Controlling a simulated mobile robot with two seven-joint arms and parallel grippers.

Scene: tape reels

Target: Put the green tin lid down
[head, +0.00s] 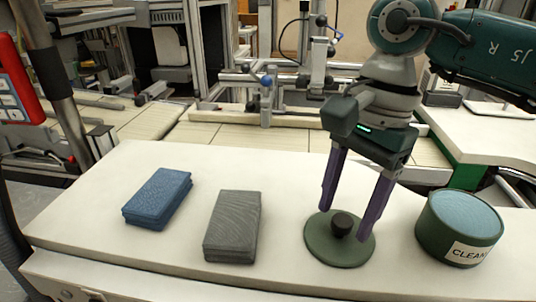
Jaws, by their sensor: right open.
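The green tin lid (325,246) lies flat on the white table, with its dark round knob (342,224) upward. My right gripper (344,222) is above it, pointing down, its two purple fingers spread on either side of the knob. The fingers look open, with a gap to the knob. The green tin (430,240) stands to the right of the lid, without a cover, with a light blue round pad in it and a label reading "CLEAN". My left gripper is not in view.
A blue block-like stack (158,197) and a grey one (232,226) lie on the white table (100,225) left of the lid. Bare table surrounds them. Machine frames and rails (262,95) stand behind the table. A red panel (12,85) is at the left edge.

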